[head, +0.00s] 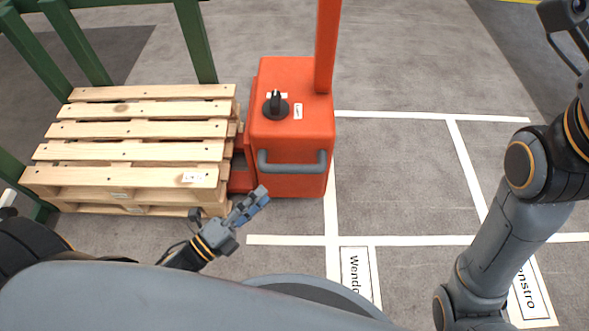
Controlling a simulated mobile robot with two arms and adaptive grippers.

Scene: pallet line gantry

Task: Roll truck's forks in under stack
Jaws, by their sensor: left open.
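The red truck (287,130) stands upright in the middle of the head view, with a grey bar handle (292,166) on its near face and a black knob on top. The stack (135,150) of pale wooden pallets lies just to its left. Red fork parts (241,182) run left from the truck's body to the stack's right side and pass out of sight there; their tips are hidden. My left gripper (251,205) is open and empty, below and left of the handle, apart from it in the picture. At the upper right edge, a part of my right gripper seems to show, cut off.
Green frame posts (195,40) stand behind and left of the stack. White floor lines (390,240) and labelled plates (357,275) mark the grey floor. The floor right of the truck is clear up to my right arm.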

